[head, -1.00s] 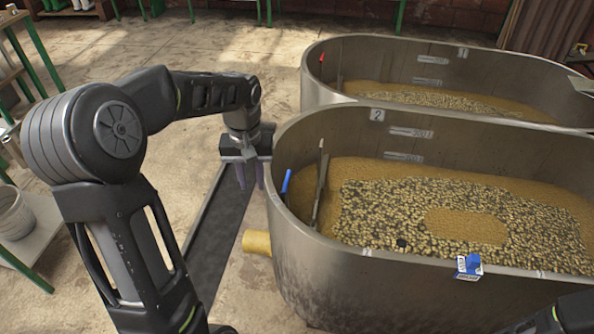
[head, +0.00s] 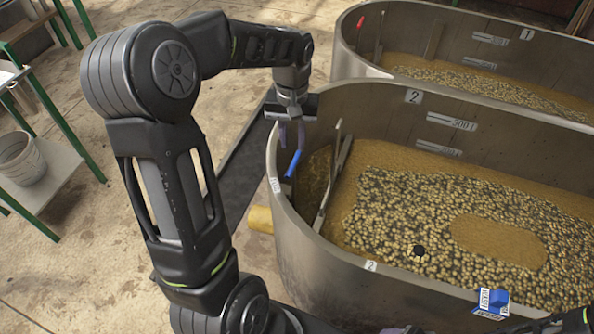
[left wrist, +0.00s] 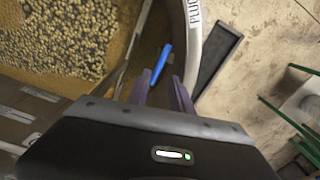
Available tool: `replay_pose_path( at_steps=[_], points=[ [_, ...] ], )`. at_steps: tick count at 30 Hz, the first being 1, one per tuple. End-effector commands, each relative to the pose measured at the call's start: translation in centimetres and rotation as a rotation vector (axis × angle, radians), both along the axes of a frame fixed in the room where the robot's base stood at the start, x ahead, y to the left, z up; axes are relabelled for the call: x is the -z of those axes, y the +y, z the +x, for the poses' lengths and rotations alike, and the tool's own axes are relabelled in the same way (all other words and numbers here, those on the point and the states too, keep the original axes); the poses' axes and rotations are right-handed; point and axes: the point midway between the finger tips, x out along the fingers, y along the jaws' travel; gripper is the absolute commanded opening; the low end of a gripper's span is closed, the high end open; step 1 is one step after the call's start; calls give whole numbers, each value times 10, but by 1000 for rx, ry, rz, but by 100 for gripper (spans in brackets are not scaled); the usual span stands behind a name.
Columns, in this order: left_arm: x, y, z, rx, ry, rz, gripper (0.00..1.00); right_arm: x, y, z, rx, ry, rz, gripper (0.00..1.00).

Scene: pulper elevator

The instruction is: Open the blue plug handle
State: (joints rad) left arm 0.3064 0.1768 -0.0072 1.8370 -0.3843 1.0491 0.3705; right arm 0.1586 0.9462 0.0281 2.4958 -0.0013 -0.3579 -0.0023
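The blue plug handle (head: 293,163) is a short blue bar standing tilted inside the left end of the near metal tank (head: 330,262), close to its rim. In the left wrist view the handle (left wrist: 162,62) shows beyond my fingertips, roughly between them. My left gripper (head: 291,134) is above the tank's left rim, just above the handle in the picture. Its two purple fingers are apart and empty in the left wrist view (left wrist: 162,88). I cannot tell the exact gap to the handle. My right gripper is not clearly in view.
A grey slatted divider (head: 333,183) stands right of the handle. The near tank holds beans (head: 400,215) in brownish liquid. A second tank (head: 350,48) is behind. A blue-white block (head: 492,302) sits on the front rim.

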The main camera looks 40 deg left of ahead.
Motion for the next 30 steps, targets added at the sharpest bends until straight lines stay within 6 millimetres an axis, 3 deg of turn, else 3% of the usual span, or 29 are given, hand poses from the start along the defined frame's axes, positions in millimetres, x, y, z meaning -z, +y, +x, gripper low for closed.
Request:
replay_pose_path(
  at_steps=[2, 7, 22, 30],
  points=[
    [18, 0, 0, 0, 0, 0, 26, 18, 0, 0, 0, 0, 0, 65],
    [32, 0, 0, 0, 0, 0, 26, 33, 0, 0, -1, -1, -1, 65],
    [35, 0, 0, 0, 1, 0, 26, 32, 0, 0, -1, -1, 0, 65],
    [68, 0, -1, 0, 3, -1, 26, 36, 0, 0, -1, -1, -1, 65]
  ],
)
